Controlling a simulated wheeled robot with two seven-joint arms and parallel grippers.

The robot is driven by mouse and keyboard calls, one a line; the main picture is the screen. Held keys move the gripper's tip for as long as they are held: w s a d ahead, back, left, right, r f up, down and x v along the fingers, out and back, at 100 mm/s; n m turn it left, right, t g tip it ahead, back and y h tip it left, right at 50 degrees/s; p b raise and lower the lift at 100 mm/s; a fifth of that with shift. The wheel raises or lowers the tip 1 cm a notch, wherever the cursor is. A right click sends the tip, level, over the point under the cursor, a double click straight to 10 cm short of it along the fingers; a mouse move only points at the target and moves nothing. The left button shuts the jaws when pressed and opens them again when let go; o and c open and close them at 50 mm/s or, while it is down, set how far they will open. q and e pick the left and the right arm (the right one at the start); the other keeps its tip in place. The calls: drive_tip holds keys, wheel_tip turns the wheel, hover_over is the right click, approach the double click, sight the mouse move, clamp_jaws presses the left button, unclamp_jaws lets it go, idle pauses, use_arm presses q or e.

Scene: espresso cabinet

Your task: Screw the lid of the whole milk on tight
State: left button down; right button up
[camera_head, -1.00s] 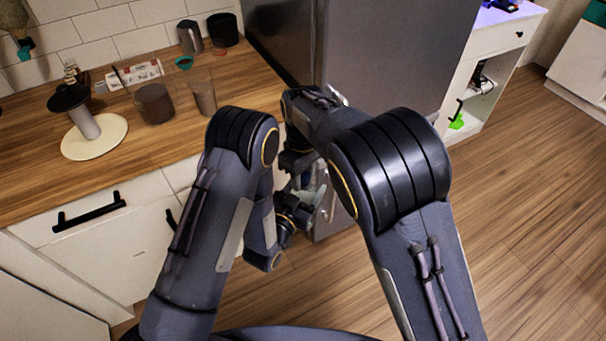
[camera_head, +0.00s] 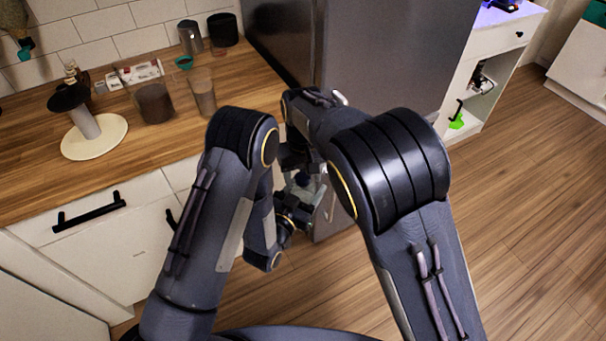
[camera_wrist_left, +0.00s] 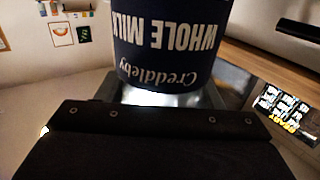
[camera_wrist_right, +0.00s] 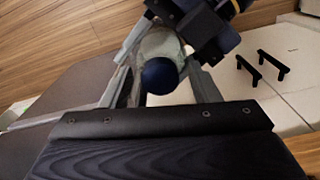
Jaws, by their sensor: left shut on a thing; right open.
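The whole milk bottle (camera_wrist_left: 165,45) fills the top of the left wrist view, its dark blue label upside down there. My left gripper (camera_wrist_left: 165,97) is shut on it. In the head view the left gripper (camera_head: 291,208) holds it low between my arms, in front of the fridge. The round dark blue lid (camera_wrist_right: 160,76) is at the bottle's top in the right wrist view; its thread and seating cannot be judged. My right gripper (camera_wrist_right: 166,52) is open, with one finger on each side of the lid and gaps between. My arms partly hide the bottle in the head view.
The wooden counter (camera_head: 125,180) on the left holds a round-based stand (camera_head: 95,140), glasses (camera_head: 202,95) and a metal pitcher (camera_head: 190,38). The grey fridge (camera_head: 390,70) stands close behind my grippers. Drawer fronts with black handles (camera_head: 88,213) lie left. Floor to the right is clear.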

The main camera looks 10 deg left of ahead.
drive_tip(key=shift+r, duration=2.3)
drive_tip(key=shift+c, duration=0.6)
drive_tip(key=n, duration=0.1)
drive_tip(key=r+n, duration=0.1)
drive_tip(key=n, duration=0.1)
drive_tip(key=shift+r+n, duration=0.25)
drive_tip(key=shift+n, duration=0.05)
wheel_tip(320, 180, up, 2)
drive_tip(key=n, duration=0.3)
